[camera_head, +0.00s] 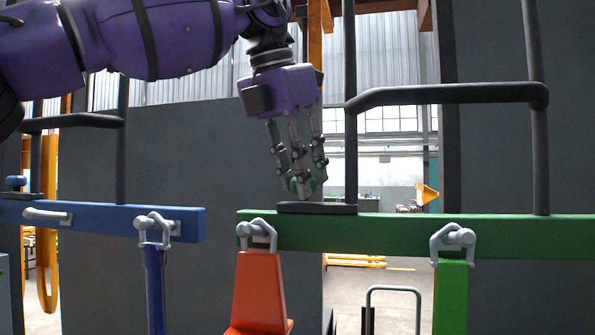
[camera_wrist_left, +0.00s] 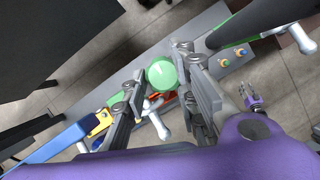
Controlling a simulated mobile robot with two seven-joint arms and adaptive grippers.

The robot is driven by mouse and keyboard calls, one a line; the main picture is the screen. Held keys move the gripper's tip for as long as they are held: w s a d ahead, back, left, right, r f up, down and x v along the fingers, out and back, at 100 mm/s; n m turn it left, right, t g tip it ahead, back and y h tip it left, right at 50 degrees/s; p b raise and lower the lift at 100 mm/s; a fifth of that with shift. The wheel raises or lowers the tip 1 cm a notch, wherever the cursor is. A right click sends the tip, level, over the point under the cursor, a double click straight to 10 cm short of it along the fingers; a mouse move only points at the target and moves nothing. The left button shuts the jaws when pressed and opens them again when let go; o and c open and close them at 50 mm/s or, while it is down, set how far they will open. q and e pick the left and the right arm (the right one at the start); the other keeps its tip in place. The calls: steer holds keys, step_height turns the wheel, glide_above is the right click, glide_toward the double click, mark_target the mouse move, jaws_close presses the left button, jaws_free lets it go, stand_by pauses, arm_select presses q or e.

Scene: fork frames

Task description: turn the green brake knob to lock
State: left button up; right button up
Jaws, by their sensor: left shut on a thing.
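The green brake knob (camera_head: 311,184) is a small round knob above a flat dark base (camera_head: 325,208) on the green beam (camera_head: 390,232). My left gripper (camera_head: 302,184) comes down from above with its fingers around the knob, shut on it. In the left wrist view, the knob (camera_wrist_left: 162,74) shows as a green ball between the two finger sets of my left gripper (camera_wrist_left: 160,82). The fingers hide part of the knob in the head view. I cannot tell which way the knob is turned.
A dark upright post (camera_head: 351,150) stands just right of the gripper, with a dark bar (camera_head: 450,94) running right from it. A blue beam (camera_head: 100,217) lies to the left. Grey shackles (camera_head: 455,238) hold an orange-red part (camera_head: 259,290) and a green strap (camera_head: 451,295) below the beam.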

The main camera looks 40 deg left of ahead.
arm_select(q)
jaws_close()
steer(key=o, duration=1)
jaws_free()
steer(key=shift+a, duration=0.1)
steer(key=v, duration=1.2)
